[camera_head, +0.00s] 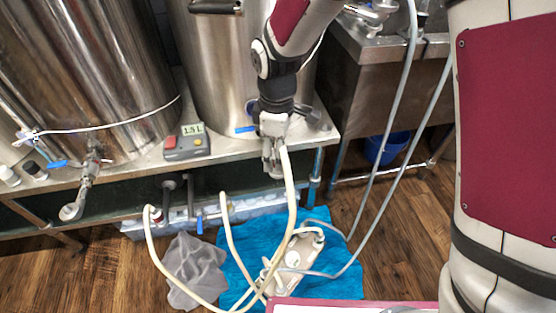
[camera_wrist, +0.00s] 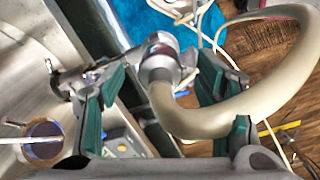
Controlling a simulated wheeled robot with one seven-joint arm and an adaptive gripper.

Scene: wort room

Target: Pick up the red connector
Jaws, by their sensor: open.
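My gripper (camera_head: 272,165) points down at the front edge of the steel bench. In the wrist view its green-padded fingers (camera_wrist: 160,82) are apart. A thick beige hose (camera_wrist: 170,112) with a metal end fitting (camera_wrist: 160,66) lies between them in that view; I cannot tell whether either finger touches it. A dull reddish part (camera_wrist: 160,42) shows at the fitting's far end, partly hidden. In the head view, a small red connector (camera_head: 157,216) sits at a beige hose's end, low under the bench and left of my gripper.
Steel tanks (camera_head: 75,75) stand on the bench (camera_head: 215,160), with a grey box with a red button (camera_head: 186,146). Below lie a blue towel (camera_head: 335,285), a grey cloth (camera_head: 195,268) and a white device (camera_head: 297,262) with hoses. A blue bucket (camera_head: 388,147) is at right.

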